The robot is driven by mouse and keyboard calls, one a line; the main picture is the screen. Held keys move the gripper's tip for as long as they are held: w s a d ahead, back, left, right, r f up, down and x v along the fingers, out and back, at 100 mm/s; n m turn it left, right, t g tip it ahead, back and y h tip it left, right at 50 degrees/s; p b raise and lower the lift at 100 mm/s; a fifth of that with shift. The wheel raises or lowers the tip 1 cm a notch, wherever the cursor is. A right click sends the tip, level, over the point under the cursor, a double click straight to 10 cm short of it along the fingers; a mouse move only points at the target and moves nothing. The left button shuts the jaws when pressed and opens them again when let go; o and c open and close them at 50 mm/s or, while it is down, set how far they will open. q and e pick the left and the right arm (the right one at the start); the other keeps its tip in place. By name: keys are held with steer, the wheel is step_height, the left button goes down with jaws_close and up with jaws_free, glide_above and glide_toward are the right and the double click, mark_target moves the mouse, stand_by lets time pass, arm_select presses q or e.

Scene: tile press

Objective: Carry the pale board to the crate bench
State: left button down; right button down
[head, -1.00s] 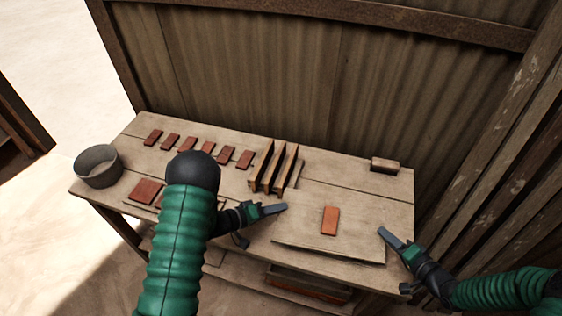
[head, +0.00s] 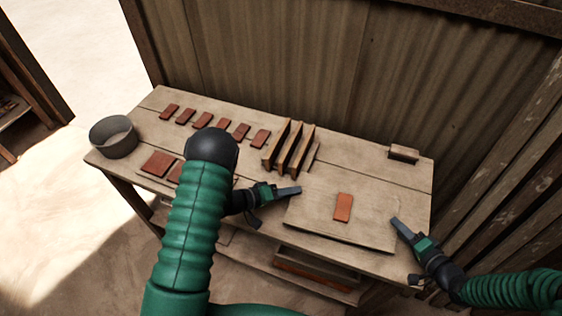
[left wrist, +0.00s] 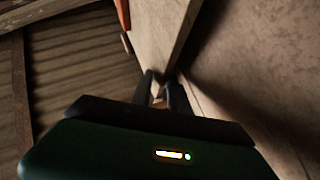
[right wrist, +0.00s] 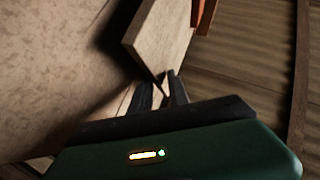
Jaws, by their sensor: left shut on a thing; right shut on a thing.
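The pale board (head: 300,215) is a flat wooden sheet near the front right of the workbench, with one red-brown tile (head: 343,207) lying on it. My left gripper (head: 298,190) is shut on the board's left edge. My right gripper (head: 396,222) is shut on its right edge. The board also shows between the fingers in the left wrist view (left wrist: 158,40) and in the right wrist view (right wrist: 160,35). The board looks about level; I cannot tell how far it is above the bench top. I cannot make out the crate bench for certain.
The workbench (head: 370,175) carries several red tiles (head: 222,128) in a row, a wooden rack (head: 290,148), a grey bucket (head: 113,137) and a small wooden block (head: 404,153). A corrugated wall (head: 300,70) stands behind, posts at right. Open floor (head: 60,210) lies left.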

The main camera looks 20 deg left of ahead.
arm_select(q)
steer(key=shift+d+f+b, duration=0.15)
steer(key=shift+f+b, duration=0.2)
steer(key=shift+f, duration=0.3)
arm_select(e)
steer(key=shift+f, duration=0.7)
arm_select(q)
steer(key=c, duration=1.7)
jaws_free()
steer(key=shift+f, duration=0.2)
arm_select(e)
steer(key=c, duration=1.7)
jaws_free()
steer(key=shift+f, duration=0.25)
arm_select(q)
steer(key=o, duration=0.4)
steer(key=shift+r, duration=0.15)
arm_select(e)
steer(key=o, duration=0.4)
steer(key=shift+r, duration=0.2)
arm_select(q)
steer(key=shift+o, duration=0.2)
arm_select(e)
steer(key=shift+o, duration=0.2)
